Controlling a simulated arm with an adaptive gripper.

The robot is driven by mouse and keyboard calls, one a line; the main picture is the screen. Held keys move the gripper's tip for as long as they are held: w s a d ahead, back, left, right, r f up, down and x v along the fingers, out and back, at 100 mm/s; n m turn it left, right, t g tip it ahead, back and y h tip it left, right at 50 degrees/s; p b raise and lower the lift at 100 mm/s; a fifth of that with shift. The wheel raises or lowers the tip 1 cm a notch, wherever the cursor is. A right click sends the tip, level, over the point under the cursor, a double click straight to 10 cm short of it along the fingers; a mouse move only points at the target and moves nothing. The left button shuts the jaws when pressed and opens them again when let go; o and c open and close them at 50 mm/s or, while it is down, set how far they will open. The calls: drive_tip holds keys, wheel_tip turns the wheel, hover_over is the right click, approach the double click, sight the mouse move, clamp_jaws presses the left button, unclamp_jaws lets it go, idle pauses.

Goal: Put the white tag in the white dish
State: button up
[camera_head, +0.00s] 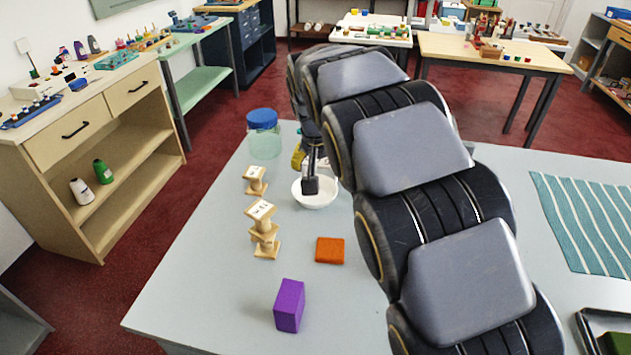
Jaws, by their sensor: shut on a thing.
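The white dish (316,202) is a small round bowl on the grey table, left of my arm. My gripper (311,188) points down into the dish, its dark fingertips over the dish's inside. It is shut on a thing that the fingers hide. I cannot make out the white tag as a separate thing anywhere on the table. Whether the fingertips touch the dish's bottom I cannot tell. My large arm hides the middle of the table.
A clear jar with a blue lid (263,133), wooden stands (264,230), (255,180), an orange block (329,250) and a purple block (289,305) stand around the dish. A yellow thing (298,156) is partly hidden behind my gripper. A striped teal cloth (590,220) lies at right.

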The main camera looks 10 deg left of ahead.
drive_tip(key=w+f, duration=0.1)
drive_tip(key=f, duration=0.1)
drive_tip(key=w+a+f, duration=0.1)
drive_tip(key=w+f, duration=0.1)
drive_tip(key=w+a+f, duration=0.1)
drive_tip(key=w+f, duration=0.1)
drive_tip(key=shift+w+a, duration=0.15)
drive_tip(key=shift+w, duration=0.1)
drive_tip(key=shift+w+f, duration=0.1)
drive_tip(key=shift+f, duration=1.6)
drive_tip(key=shift+f, duration=0.15)
drive_tip(key=shift+f, duration=0.1)
drive_tip(key=o, duration=0.9)
drive_tip(key=shift+r, duration=0.5)
drive_tip(key=v, duration=1.1)
drive_tip(key=shift+s+r, duration=0.25)
